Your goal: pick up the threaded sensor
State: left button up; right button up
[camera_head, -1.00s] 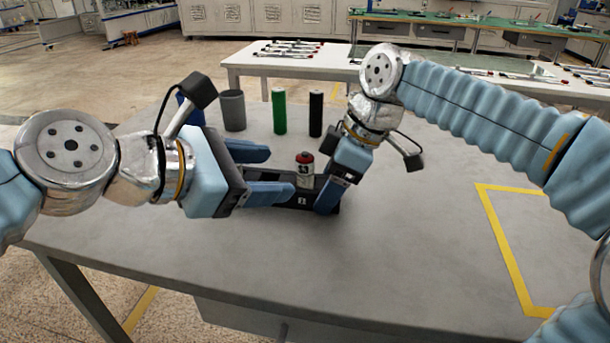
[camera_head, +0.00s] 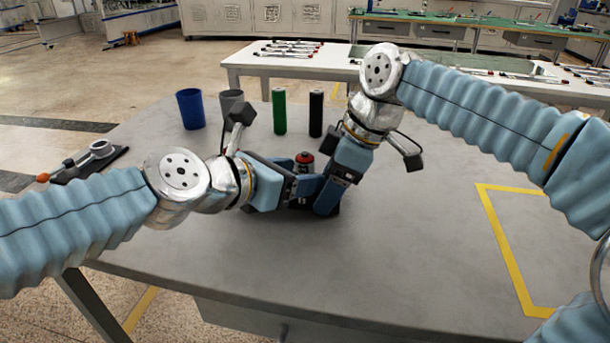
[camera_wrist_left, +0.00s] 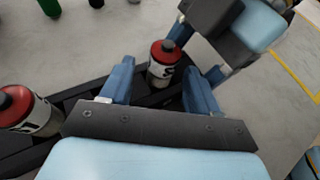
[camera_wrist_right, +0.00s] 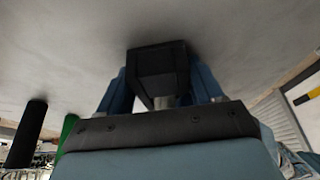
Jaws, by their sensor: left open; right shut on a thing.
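A small red-topped canister with a white and black label (camera_head: 304,160), which I take for the threaded sensor, stands upright in a black holder (camera_head: 330,211). In the left wrist view this canister (camera_wrist_left: 163,65) sits between the fingers of my open left gripper (camera_head: 308,182), near their tips, and I see no grip on it. A second red-topped canister (camera_wrist_left: 28,112) stands at the left of that view; the left gripper hides it in the head view. My right gripper (camera_head: 328,205) is shut on the holder's right end, which shows as a dark block (camera_wrist_right: 158,72) in the right wrist view.
A blue cup (camera_head: 190,110), a grey cup (camera_head: 231,102), a green cylinder (camera_head: 279,111) and a black cylinder (camera_head: 316,114) stand behind. A metal part on a black base (camera_head: 95,160) lies at the left. The grey table's right side (camera_head: 430,230) is clear.

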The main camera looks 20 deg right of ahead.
aim_at(303, 155)
pick_arm(q)
jog(key=shift+w+d+f, duration=0.1)
jog(key=shift+d+f, duration=0.1)
jog(key=shift+d, duration=0.2)
jog(key=shift+c, duration=0.3)
grip_shut()
notch_tip(303, 155, up, 4)
jog(key=shift+a+f, duration=0.1)
jog(key=s+a, duration=0.2)
jog(key=a, duration=0.3)
jog(key=s+a, duration=0.3)
jog(key=a, duration=0.3)
jog(key=s+a, duration=0.2)
jog(key=a, duration=0.3)
jog(key=shift+s+a, duration=0.15)
jog(key=shift+s, duration=0.05)
pick_arm(e)
jog(key=o, duration=1.1)
